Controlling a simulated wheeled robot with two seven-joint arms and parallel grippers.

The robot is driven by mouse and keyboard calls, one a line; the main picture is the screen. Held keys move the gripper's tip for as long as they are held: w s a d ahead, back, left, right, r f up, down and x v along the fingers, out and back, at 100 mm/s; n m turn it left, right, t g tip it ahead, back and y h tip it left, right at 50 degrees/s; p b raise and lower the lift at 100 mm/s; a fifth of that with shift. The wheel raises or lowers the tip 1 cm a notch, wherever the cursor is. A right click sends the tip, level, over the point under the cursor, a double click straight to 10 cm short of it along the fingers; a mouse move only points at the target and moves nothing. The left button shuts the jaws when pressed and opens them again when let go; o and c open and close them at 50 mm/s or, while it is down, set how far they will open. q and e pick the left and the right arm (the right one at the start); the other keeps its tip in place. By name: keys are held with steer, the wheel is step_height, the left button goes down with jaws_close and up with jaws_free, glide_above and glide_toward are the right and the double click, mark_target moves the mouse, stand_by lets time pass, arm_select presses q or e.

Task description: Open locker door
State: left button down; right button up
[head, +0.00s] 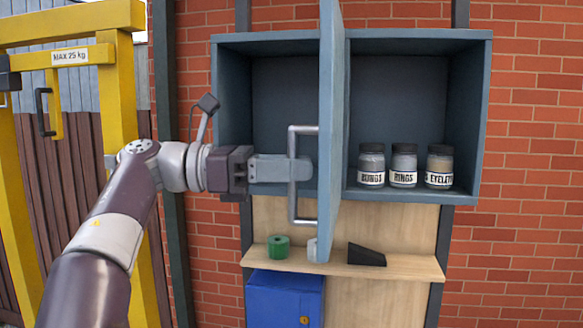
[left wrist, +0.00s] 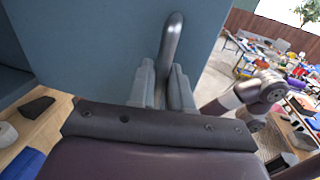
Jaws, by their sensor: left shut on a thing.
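The blue-grey locker (head: 480,120) hangs on the brick wall. Its door (head: 331,110) is swung out toward me, seen nearly edge-on in the head view. The door also fills the upper middle of the left wrist view (left wrist: 100,40). A grey bar handle (head: 291,209) stands on the door's left face, and its top shows in the left wrist view (left wrist: 172,35). My left gripper (head: 300,169) is shut on the handle, its fingers on either side of the bar. My right gripper is not clearly visible in either view.
Several labelled jars (head: 404,165) stand in the right compartment. Below, a wooden shelf (head: 410,267) holds a green roll (head: 279,246), a whitish item (head: 312,248) and a black wedge (head: 366,255). A blue cabinet (head: 285,295) is underneath. A yellow frame (head: 121,90) stands left.

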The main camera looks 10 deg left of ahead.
arm_select(q)
steer(key=c, duration=1.2)
jaws_free()
steer(key=shift+c, duration=0.2)
steer(key=shift+w, duration=0.15)
steer(key=s+a, duration=0.1)
steer(key=a, duration=1.1)
steer(key=shift+s+a, duration=0.15)
steer(key=shift+a, duration=0.1)
